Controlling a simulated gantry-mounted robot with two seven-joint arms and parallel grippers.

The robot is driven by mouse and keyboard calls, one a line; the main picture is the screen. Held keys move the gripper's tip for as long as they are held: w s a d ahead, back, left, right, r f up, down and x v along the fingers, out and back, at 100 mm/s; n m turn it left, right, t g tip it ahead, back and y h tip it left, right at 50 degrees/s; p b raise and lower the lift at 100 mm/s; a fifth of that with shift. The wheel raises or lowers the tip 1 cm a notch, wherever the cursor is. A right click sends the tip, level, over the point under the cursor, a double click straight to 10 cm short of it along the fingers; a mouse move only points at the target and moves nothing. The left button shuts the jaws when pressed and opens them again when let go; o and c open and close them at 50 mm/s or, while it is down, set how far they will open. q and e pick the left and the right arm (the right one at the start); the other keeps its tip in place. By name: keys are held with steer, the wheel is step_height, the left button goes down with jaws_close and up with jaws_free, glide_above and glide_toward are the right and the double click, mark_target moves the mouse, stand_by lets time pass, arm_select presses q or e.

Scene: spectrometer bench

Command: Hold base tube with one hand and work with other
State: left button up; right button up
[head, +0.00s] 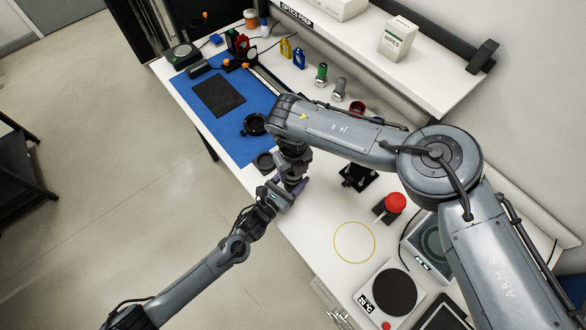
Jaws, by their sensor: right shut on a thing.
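My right gripper (292,184) points down at the front edge of the bench and is shut on a small dark part, mostly hidden by the jaws. I cannot tell for sure that this part is the base tube. A bit of purple shows beside the jaws. My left gripper (272,198) comes in from the lower left and meets the right one closely. Its fingers are too small and covered to tell whether they are open. A black ring-shaped part (253,124) and another dark round part (264,163) lie at the blue mat's near right end.
The blue mat (222,122) carries a dark pad (219,96). Small coloured bottles (291,51) stand behind it. A red button (395,202), a yellow ring mark (354,242) and a scale (391,290) are to the right. A raised shelf (357,45) runs along the back.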

steer(key=shift+d+f, duration=0.15)
steer(key=shift+f, duration=0.35)
steer(key=shift+s+r, duration=0.2)
steer(key=shift+r, duration=0.25)
steer(key=shift+s+r, duration=0.1)
steer(key=shift+r, duration=0.2)
stand_by(0.5)
steer(key=shift+r, duration=0.2)
stand_by(0.4)
steer(key=shift+w+f, duration=0.25)
steer(key=shift+f, duration=0.55)
stand_by(0.3)
